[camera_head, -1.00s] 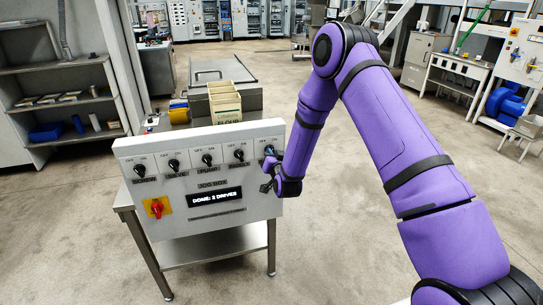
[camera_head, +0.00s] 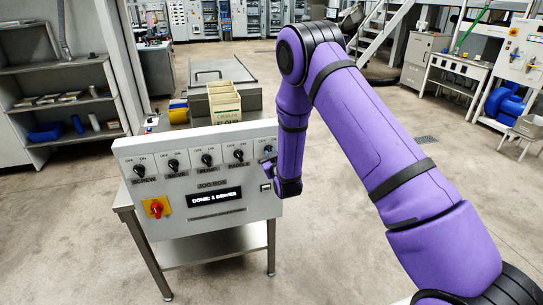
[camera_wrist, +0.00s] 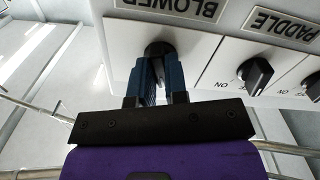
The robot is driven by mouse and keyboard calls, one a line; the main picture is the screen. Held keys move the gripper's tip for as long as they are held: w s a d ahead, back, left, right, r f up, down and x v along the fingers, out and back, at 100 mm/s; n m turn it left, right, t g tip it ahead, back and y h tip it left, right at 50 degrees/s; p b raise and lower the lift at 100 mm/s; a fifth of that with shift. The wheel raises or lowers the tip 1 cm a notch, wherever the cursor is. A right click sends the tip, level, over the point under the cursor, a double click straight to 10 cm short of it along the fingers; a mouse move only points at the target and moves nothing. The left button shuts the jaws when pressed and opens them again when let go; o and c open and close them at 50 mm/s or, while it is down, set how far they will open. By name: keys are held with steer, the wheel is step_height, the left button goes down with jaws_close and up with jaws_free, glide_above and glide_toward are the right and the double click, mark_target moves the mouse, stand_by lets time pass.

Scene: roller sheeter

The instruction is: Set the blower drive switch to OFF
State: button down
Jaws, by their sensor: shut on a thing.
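The white jog box panel (camera_head: 135,200) carries a row of black rotary switches. The blower switch (camera_wrist: 157,48) is the one under the upside-down BLOWER label (camera_wrist: 165,5) in the wrist view. My gripper (camera_wrist: 159,66) has its blue fingers closed around this knob, one on each side. The fingers cover most of the knob, so I cannot tell which way it points. In the head view my purple arm stands at the panel's right end, and the blower switch there is mostly hidden by my gripper.
The paddle switch (camera_wrist: 255,75) sits beside the blower switch. A red knob on a yellow plate (camera_head: 156,208) is at the panel's lower left. A display (camera_head: 214,198) reads DONE with a drive count. The floor right of the stand is clear.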

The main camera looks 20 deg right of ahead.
steer(key=shift+n, duration=0.4)
steer(key=c, duration=1.1)
jaws_free()
steer(key=shift+c, duration=0.2)
steer(key=s, duration=1)
steer(key=shift+s, duration=0.4)
